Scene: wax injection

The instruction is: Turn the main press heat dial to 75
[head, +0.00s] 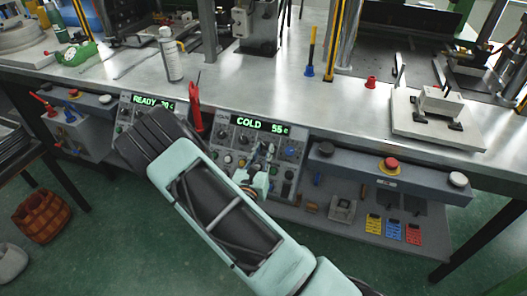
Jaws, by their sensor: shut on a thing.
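A grey control panel (228,150) on the bench front has a green display (262,126) reading COLD 55 C. Several small knobs and buttons cover its face. My gripper (272,168) is small in the head view, in front of the panel's lower middle. It is shut on what looks like a dial there. The dial itself is mostly hidden by the gripper and wrist, and its marks cannot be read. A second panel to the left has a display (152,102) reading READY, with its number partly hidden by my arm.
A spray can (170,55) and a red-handled tool (195,105) are near the bench edge. Red emergency buttons sit on grey boxes at right (390,165) and left. A lower shelf holds blue, yellow and red cards (393,231).

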